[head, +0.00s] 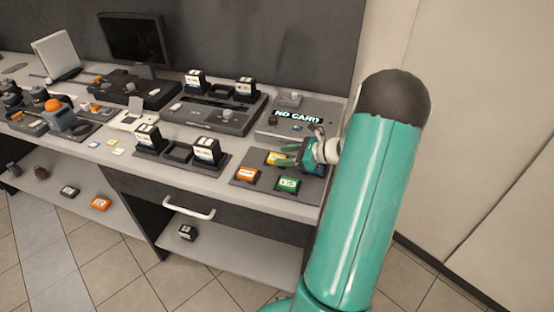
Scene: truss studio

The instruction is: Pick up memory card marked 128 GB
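A dark tray (262,186) at the right end of the bench holds several small coloured cards. An orange card (247,174) is at its left and a green card (288,184) at its front. A yellow card (272,158) is partly hidden by my gripper, and a blue card (319,168) shows behind my wrist. The card markings are too small to read, so I cannot tell which is 128 GB. My gripper (281,155) points left above the back of the tray. Its two teal fingers look apart, with nothing visible held between them.
A device with a "NO CARD" display (297,115) stands behind the tray. Black holders with upright white-labelled blocks (207,150) stand to the left. A white drawer handle (189,208) sticks out below. An orange item (101,204) lies on the lower shelf.

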